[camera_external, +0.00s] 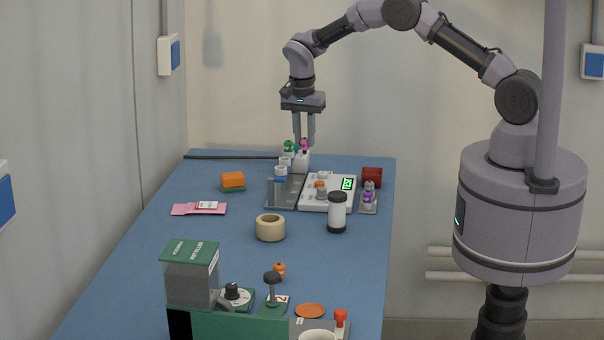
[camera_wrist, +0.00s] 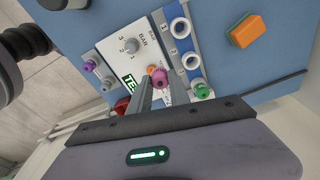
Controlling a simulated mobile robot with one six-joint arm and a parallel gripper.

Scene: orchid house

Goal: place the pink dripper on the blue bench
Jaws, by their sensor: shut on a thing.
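The pink dripper (camera_external: 304,145) is between my gripper's fingertips at the far end of the blue bench (camera_external: 190,250). My gripper (camera_external: 304,141) points down and is shut on it. In the wrist view the pink top (camera_wrist: 161,80) shows between the two fingers, beside the numbered rack (camera_wrist: 181,55). I cannot tell whether the dripper's lower part is still in a holder or lifted clear. A green-topped dripper (camera_external: 289,146) stands close on the left; its top (camera_wrist: 202,91) also shows in the wrist view.
An orange sponge (camera_external: 232,179), pink cards (camera_external: 184,210), a tape roll (camera_external: 270,230) and a black-lidded jar (camera_external: 337,216) lie nearer. Left-middle bench is largely clear.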

